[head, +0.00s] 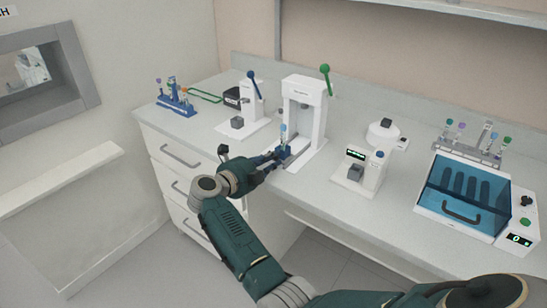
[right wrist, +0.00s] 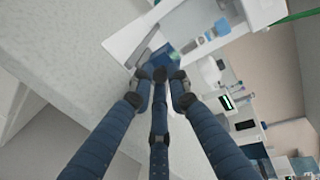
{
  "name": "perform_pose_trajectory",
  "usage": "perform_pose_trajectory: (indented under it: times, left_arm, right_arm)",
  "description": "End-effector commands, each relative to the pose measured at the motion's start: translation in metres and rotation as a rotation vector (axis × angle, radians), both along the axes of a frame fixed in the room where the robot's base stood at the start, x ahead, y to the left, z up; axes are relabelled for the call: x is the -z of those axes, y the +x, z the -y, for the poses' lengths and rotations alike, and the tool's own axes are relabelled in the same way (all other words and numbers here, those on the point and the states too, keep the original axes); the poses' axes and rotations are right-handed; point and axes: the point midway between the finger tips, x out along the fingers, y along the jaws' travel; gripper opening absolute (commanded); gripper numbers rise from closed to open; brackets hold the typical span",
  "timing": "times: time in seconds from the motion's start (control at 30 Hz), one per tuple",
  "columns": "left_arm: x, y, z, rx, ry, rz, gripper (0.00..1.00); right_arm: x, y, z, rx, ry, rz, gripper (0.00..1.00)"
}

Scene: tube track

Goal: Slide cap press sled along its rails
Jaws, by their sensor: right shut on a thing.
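The cap press (head: 317,103) is a tall white frame with a green-knobbed lever, standing at the counter's front edge. Its sled is a small dark blue block (head: 284,154) low at the front of the press, on the rails of the base. A tube with a light blue cap (head: 283,131) stands upright in it. My right gripper (head: 267,162) reaches the sled from the front left and is shut on its near part. In the right wrist view the fingers (right wrist: 160,78) close at the blue sled (right wrist: 168,56); the exact contact is partly hidden. My left gripper is not in view.
Left of the press stands a white device with a blue-knobbed lever (head: 253,109), then a blue tube rack (head: 177,100). Right are a small white device with a display (head: 362,170) and a blue-lidded box (head: 464,195). A tube rack (head: 470,147) stands behind it.

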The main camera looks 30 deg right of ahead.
Motion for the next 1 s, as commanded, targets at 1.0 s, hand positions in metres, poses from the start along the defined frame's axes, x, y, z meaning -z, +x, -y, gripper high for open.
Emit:
perform_pose_trajectory:
  times: [1.0]
  left_arm:
    - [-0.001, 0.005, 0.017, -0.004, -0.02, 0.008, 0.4]
  right_arm:
    - [-0.037, -0.001, -0.006, -0.001, 0.003, 0.007, 0.24]
